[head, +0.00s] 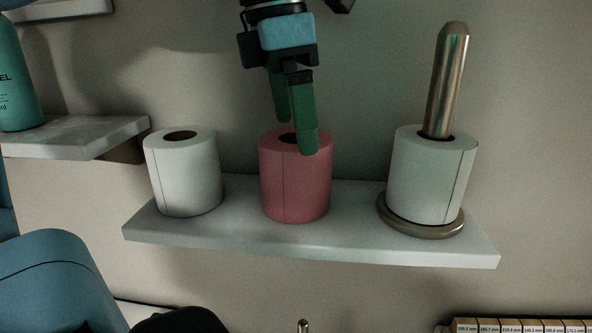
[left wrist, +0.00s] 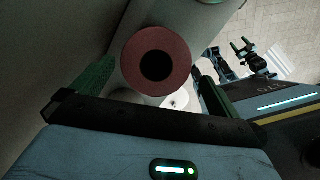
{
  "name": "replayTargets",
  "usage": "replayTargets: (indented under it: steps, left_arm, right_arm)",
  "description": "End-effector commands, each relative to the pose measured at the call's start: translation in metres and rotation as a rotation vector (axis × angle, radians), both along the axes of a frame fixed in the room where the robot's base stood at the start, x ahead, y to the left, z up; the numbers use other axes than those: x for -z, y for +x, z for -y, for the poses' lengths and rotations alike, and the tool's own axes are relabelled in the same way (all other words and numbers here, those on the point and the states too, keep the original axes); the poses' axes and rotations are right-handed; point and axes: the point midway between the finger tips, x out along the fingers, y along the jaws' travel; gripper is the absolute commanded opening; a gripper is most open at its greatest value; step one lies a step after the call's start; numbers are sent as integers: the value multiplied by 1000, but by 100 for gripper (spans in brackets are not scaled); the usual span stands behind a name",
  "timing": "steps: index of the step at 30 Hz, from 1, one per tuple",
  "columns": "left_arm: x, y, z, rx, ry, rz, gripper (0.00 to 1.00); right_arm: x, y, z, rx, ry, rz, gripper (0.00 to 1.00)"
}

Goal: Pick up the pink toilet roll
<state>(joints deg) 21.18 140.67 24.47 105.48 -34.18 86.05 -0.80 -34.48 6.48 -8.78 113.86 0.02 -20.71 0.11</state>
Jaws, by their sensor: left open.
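The pink toilet roll (head: 290,190) stands upright in the middle of the white wall shelf (head: 330,245). My left gripper (head: 296,137) comes down from above, open and empty. In the head view its near green finger overlaps the roll's upper front edge, and its other finger is farther back, near the roll's top. In the left wrist view the pink roll (left wrist: 128,68) appears end-on between the two spread fingers, with its dark hole facing the camera. Contact with the roll cannot be told. Dark parts with green tips (left wrist: 242,45) at upper right there look like my right gripper, too small to judge.
A white roll (head: 183,178) stands left of the pink one. Another white roll (head: 425,180) sits on a metal holder (head: 446,80) at the right, its post rising high. A smaller shelf (head: 75,140) with a green bottle (head: 15,80) is at the left. The wall is close behind.

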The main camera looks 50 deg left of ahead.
Motion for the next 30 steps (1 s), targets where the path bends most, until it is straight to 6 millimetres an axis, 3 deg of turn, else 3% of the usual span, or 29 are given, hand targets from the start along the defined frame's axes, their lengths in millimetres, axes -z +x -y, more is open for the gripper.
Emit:
replayTargets:
  steps: [10,19,28,30]
  left_arm:
    - [19,2,0,0,-1,-2,100]
    - [58,8,1,0,-1,-3,100]
    - [64,9,1,0,-1,0,100]
    - [64,9,1,0,-2,-1,93]
  right_arm:
    - [-2,-2,0,0,0,-2,67]
    - [-11,6,0,1,1,19,67]
    - [-12,6,0,1,1,20,67]
    - [-11,6,0,1,1,20,67]
